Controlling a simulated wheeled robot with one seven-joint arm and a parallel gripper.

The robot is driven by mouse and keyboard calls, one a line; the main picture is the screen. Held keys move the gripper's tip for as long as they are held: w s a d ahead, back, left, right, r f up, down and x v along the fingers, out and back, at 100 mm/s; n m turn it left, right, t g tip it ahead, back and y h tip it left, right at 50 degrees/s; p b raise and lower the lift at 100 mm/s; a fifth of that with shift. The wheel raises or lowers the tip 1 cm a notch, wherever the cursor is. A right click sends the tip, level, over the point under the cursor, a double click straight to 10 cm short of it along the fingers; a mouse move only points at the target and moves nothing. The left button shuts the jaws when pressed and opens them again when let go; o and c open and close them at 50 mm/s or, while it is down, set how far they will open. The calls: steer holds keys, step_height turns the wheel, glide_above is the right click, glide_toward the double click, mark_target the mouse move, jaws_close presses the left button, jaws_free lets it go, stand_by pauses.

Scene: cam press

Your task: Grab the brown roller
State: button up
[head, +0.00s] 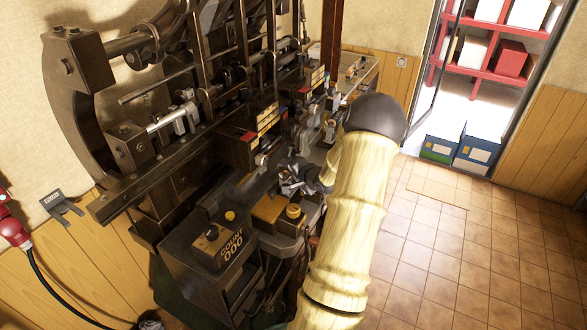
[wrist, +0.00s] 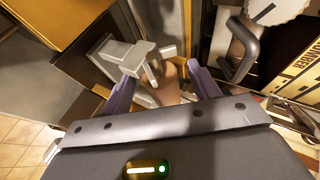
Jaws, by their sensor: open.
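The brown roller (wrist: 172,84) shows in the wrist view as a short brown cylinder between the two purple fingers of my gripper (wrist: 162,74). The fingers are open, with visible gaps on both sides of the roller. A light grey metal bracket (wrist: 128,56) lies across the roller's far end and hides part of it. In the head view my gripper (head: 294,180) is at the press bench beyond the control box, partly hidden by my pale arm. I cannot make out the roller in the head view.
The dark press (head: 180,150) fills the left. A grey control box (head: 212,246) stands in front of the gripper. In the wrist view a dark curved handle (wrist: 243,50) is close to the right finger. The tiled floor (head: 470,240) at right is clear.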

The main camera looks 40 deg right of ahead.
steer(key=c, duration=1.2)
steer(key=shift+r, duration=0.2)
step_height(320, 180, up, 10)
steer(key=shift+f+p, duration=0.1)
steer(key=shift+p, duration=0.25)
